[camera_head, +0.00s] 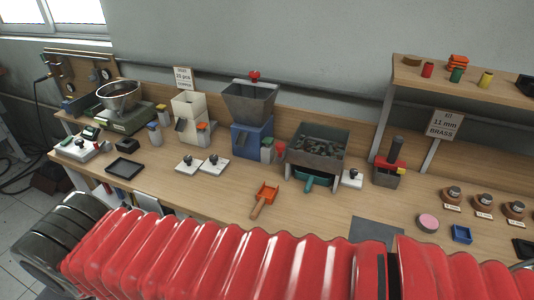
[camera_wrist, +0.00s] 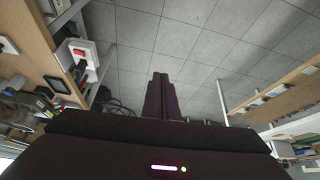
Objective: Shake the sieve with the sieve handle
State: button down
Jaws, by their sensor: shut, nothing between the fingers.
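The sieve (camera_head: 327,162) is a grey box on legs on the bench, right of centre in the head view, with dark pieces inside. A small red part (camera_head: 280,147) at its left side looks like the sieve handle, but it is too small to be sure. A teal tray (camera_head: 309,184) sits under its front. My gripper (camera_wrist: 160,76) shows in the wrist view as two dark fingers close together, shut and empty above the tiled floor. The sieve does not show in the wrist view, and my gripper is outside the head view.
A blue hopper machine (camera_head: 249,140) stands left of the sieve. An orange scoop (camera_head: 265,197) lies in front. My red arm sleeve covers the bench's front edge.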

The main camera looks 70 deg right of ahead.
aim_at(277, 149)
jog(key=s+d+f+n+g+h, duration=0.2)
jog(key=d+n+g+h, duration=0.2)
jog(key=d, duration=1)
jog(key=s+d+f+n+g+h, duration=0.2)
jog(key=d+g+h, duration=0.4)
jog(key=d, duration=0.8)
jog(key=s+d+f+n+g+h, duration=0.2)
jog(key=s+d+n+g+h, duration=0.2)
jog(key=d, duration=1.1)
jog(key=shift+f+n+g+h, duration=0.25)
jog(key=shift+n+g+h, duration=0.25)
jog(key=shift+n, duration=0.3)
jog(key=shift+s+d, duration=0.2)
jog(key=shift+d, duration=0.05)
jog(key=x, duration=1.3)
jog(key=shift+s+d+f, duration=0.2)
jog(key=shift+s+d, duration=0.05)
jog(key=shift+w, duration=0.1)
